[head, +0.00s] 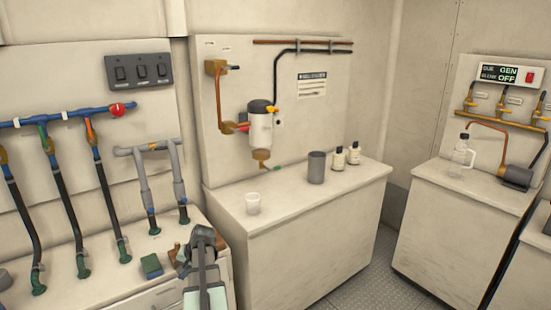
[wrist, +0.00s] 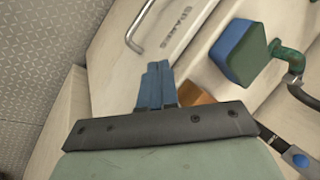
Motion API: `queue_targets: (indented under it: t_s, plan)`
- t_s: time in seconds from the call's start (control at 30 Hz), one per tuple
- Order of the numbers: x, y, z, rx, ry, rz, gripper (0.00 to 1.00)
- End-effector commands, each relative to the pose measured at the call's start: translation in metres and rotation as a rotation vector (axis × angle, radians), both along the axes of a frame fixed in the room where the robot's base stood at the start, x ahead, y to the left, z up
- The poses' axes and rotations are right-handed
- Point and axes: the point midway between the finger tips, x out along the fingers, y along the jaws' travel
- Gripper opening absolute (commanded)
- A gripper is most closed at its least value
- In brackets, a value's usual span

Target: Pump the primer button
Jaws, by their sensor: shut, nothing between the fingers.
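A fuel filter (head: 260,132) hangs on the middle wall panel, with a white body, a black top and a brass lower part. A small orange-yellow part (head: 273,110) shows at the right of its black top; I cannot tell whether this is the primer button. My gripper (wrist: 158,68) is shut and empty in the wrist view, its two blue-grey fingers together. It is over the left counter's front, near a drawer face, well below and left of the filter. In the head view my arm partly hides that counter corner.
A blue-green block (wrist: 240,50) and a green hose elbow (wrist: 288,55) are close to my gripper. The drawer handle (wrist: 135,28) sticks out.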

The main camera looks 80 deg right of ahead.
Motion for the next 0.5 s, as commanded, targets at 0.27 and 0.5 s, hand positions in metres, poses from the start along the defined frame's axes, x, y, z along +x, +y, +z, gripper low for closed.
queue_targets:
  t_s: [0.27, 0.5]
  plan:
    - [-0.041, -0.080, 0.064, -0.058, -0.079, -0.111, 0.00]
    - [-0.060, -0.151, 0.115, -0.135, -0.136, -0.115, 0.00]
